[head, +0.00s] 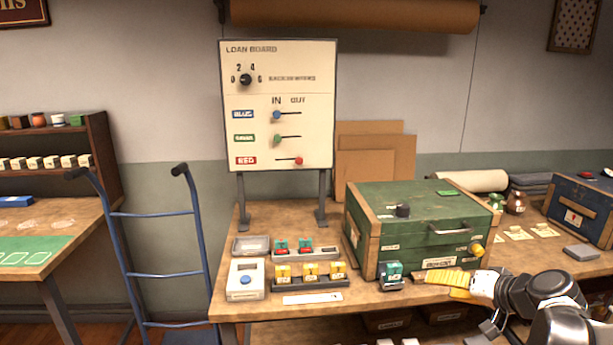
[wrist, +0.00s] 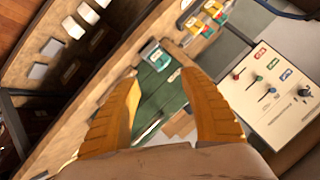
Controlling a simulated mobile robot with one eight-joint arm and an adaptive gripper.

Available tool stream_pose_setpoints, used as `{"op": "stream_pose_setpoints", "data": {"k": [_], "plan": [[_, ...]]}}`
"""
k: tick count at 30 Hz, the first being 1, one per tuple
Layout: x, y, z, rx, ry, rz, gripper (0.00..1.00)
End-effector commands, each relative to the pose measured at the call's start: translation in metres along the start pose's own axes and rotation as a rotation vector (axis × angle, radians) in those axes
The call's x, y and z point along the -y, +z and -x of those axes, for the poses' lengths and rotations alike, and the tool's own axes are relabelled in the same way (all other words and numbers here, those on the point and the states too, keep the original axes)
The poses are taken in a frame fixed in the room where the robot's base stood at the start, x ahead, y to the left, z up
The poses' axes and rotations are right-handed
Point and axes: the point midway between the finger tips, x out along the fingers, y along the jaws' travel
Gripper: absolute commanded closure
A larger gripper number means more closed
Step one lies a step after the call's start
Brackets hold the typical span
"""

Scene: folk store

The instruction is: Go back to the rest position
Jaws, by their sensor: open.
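My gripper (head: 450,283) has yellow fingers and is at the right front of the bench, in front of the green chest (head: 417,218). In the wrist view my gripper (wrist: 160,105) has its two fingers spread wide with nothing between them touching. The green chest (wrist: 158,98) shows beyond the gap between the fingers. A small teal-topped block (head: 393,270) sits at the chest's front left corner, and it also shows in the wrist view (wrist: 153,54).
The loan board (head: 277,105) stands at the back of the bench (head: 240,310). Yellow-topped blocks (head: 311,271) sit in a dark rack, red and teal ones behind. A blue hand truck (head: 150,273) stands left. A blue box (head: 582,207) is at far right.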

Motion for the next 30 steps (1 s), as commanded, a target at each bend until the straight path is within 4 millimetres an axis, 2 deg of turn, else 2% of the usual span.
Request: {"op": "stream_pose_setpoints", "data": {"k": [1,3,6,10,15,21,30], "plan": [[0.026,0.018,0.006,0.046,0.023,0.030,0.48],[0.053,0.043,0.017,0.105,0.067,0.072,0.48],[0.083,0.081,0.037,0.173,0.133,0.141,0.48],[0.107,0.128,0.069,0.235,0.218,0.242,0.48],[0.116,0.175,0.107,0.267,0.310,0.371,0.48],[0.113,0.199,0.130,0.266,0.366,0.459,0.48],[0.111,0.201,0.132,0.264,0.374,0.469,0.48]]}}
